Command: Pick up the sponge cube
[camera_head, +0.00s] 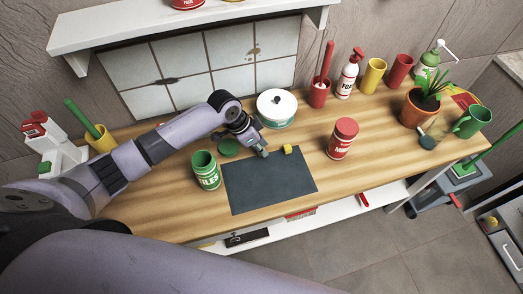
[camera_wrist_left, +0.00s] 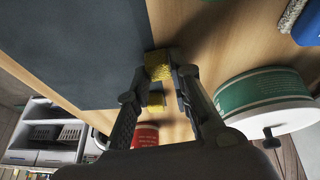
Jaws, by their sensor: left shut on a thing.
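The yellow, rough-textured sponge cube (camera_wrist_left: 158,64) sits between the fingertips of my left gripper (camera_wrist_left: 162,73) in the left wrist view, with a finger on either side. In the head view my left gripper (camera_head: 264,153) is low at the back edge of the dark mat (camera_head: 270,182), and the fingers hide what they hold. I cannot tell whether the cube is clear of the table. A second yellow block (camera_head: 287,149) lies just right of the gripper; it also shows farther off between the fingers in the wrist view (camera_wrist_left: 155,99). My right gripper is not in view.
A white pot (camera_head: 277,110) stands close behind the gripper. A green jar (camera_head: 206,171) and a green lid (camera_head: 229,147) are to its left, a red can (camera_head: 342,138) to its right. The mat is clear in front. A white shelf (camera_head: 180,26) hangs above the back.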

